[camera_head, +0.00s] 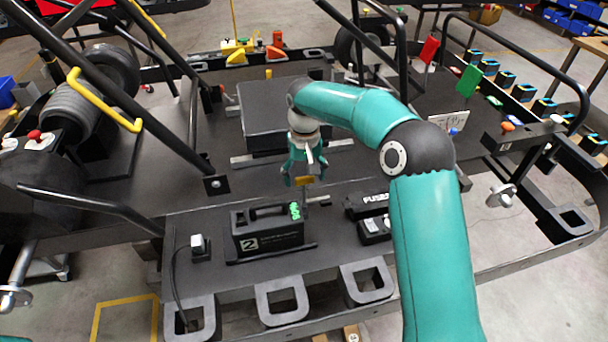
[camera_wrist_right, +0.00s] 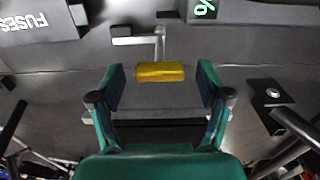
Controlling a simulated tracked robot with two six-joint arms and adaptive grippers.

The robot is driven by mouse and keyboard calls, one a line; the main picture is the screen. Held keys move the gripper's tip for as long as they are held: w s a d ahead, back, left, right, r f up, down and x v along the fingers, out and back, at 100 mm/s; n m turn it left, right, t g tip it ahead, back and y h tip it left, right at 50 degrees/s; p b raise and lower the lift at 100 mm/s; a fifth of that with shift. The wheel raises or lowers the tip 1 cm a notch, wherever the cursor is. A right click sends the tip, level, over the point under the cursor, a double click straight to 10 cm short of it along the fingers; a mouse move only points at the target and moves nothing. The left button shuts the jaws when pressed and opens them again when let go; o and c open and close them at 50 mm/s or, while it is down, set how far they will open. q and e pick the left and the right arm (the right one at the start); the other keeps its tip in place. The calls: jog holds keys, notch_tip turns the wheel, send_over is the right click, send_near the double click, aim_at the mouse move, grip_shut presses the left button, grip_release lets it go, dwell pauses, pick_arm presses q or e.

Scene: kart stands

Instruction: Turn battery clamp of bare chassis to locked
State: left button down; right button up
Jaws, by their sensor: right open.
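My right gripper (camera_head: 303,174) points down at the clamp. In the right wrist view, its open fingers (camera_wrist_right: 161,80) stand on either side of the yellow grip, with gaps on both sides. The battery's edge with a green marking (camera_wrist_right: 203,8) shows at the top there. My left gripper is out of view.
A black fuse box (camera_head: 368,205) sits right of the battery on the chassis deck. A large black box (camera_head: 262,125) lies behind the gripper. Black frame tubes (camera_head: 130,95) rise at the left. Bare deck (camera_head: 190,190) lies left of the clamp.

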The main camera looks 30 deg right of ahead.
jog(key=shift+a, duration=0.1)
grip_shut()
dwell(0.4)
jog(key=shift+m, duration=0.3)
jog(key=m, duration=0.4)
jog(key=shift+b, duration=0.3)
jog(key=m, duration=0.5)
jog(key=m+b, duration=0.1)
jog(key=m, duration=0.3)
jog(key=shift+m, duration=2.2)
jog(key=shift+w, duration=0.1)
